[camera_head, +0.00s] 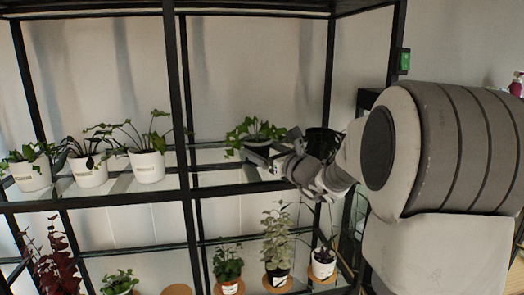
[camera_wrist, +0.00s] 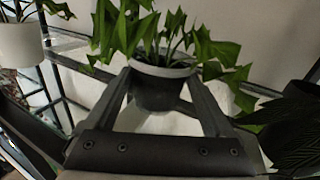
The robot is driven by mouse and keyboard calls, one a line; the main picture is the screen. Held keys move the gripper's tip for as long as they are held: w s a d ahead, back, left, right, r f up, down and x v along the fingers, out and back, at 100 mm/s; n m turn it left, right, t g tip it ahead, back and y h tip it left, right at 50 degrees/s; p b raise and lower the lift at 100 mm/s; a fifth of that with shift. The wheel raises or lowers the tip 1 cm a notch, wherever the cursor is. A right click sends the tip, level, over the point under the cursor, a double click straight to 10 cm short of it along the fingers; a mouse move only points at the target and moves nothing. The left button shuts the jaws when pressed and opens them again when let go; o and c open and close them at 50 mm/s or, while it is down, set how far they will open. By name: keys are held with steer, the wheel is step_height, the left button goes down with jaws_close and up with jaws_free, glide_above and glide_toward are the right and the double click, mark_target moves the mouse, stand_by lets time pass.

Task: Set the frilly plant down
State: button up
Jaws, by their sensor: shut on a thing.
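The frilly plant (camera_head: 254,129) has green, jagged leaves and grows in a pot with a pale rim. In the wrist view its pot (camera_wrist: 163,90) sits between the two fingers of my gripper (camera_wrist: 162,98), and its leaves (camera_wrist: 140,30) spread above the rim. My gripper (camera_head: 268,152) is shut on this pot in the head view, at the upper shelf on the right side. The pot looks roughly upright. My gripper hides much of the pot in the head view, and I cannot tell whether its base touches the shelf.
White-potted plants (camera_head: 88,170) stand in a row on the left of the upper shelf (camera_head: 200,181). A black post (camera_head: 178,100) stands between them and my gripper. A dark pot (camera_head: 322,142) is close on the right. Several plants (camera_head: 278,245) stand on the lower level.

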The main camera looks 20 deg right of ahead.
steer(key=shift+f+b, duration=0.25)
steer(key=shift+b, duration=0.15)
steer(key=o, duration=1.2)
steer(key=shift+s+d, duration=0.2)
steer(key=shift+s, duration=0.7)
steer(key=shift+s+d, duration=0.15)
steer(key=shift+s, duration=0.75)
steer(key=shift+s+d, duration=0.2)
steer(key=shift+s, duration=0.7)
